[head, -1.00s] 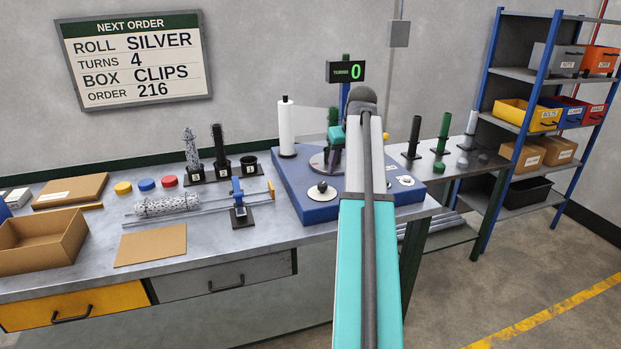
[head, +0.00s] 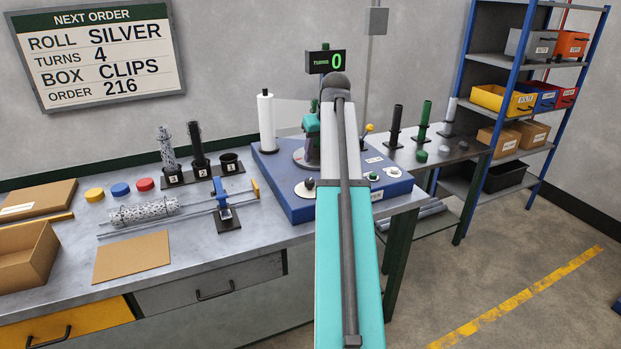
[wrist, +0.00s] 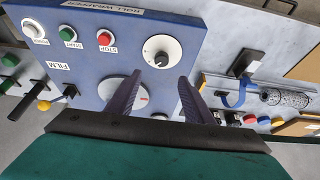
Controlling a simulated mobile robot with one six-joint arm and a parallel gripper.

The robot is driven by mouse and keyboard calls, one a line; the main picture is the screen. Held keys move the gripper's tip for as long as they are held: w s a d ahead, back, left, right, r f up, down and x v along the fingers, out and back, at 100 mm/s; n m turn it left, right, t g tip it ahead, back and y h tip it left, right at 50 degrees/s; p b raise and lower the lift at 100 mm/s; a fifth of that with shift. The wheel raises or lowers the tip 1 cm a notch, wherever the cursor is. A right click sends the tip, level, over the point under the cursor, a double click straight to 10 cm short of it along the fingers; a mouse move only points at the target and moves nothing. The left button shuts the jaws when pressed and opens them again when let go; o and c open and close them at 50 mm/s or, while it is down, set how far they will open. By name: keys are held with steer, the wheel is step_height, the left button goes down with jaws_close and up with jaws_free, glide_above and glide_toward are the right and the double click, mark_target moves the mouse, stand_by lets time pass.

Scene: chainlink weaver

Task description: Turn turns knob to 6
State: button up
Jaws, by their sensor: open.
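The turns knob (wrist: 161,51) is a small dark knob on a round white dial, set in the blue roll wrapper panel. In the head view the knob (head: 309,183) shows at the panel's front left. My gripper (wrist: 162,76) is open and empty, its two purple fingers apart and pointing at the panel. In the wrist picture the knob lies just beyond the fingertips, roughly between them; no contact is visible. The dial's marks are too small to read. The turns display (head: 325,61) reads 0. In the head view my arm hides the fingers.
Green start (wrist: 68,34) and red stop (wrist: 105,38) buttons sit beside the knob, with a round grey disc (wrist: 122,92) below. A white film roll (head: 266,122) stands at the panel's back left. The order board (head: 97,55) shows turns 4.

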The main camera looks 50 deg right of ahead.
mark_target(311, 181)
steer(key=shift+p+x, duration=1.3)
steer(key=shift+x, duration=5.5)
steer(key=shift+a, duration=0.2)
steer(key=c, duration=1)
steer(key=shift+s+d, duration=0.1)
steer(key=shift+d, duration=0.35)
steer(key=shift+a, duration=0.35)
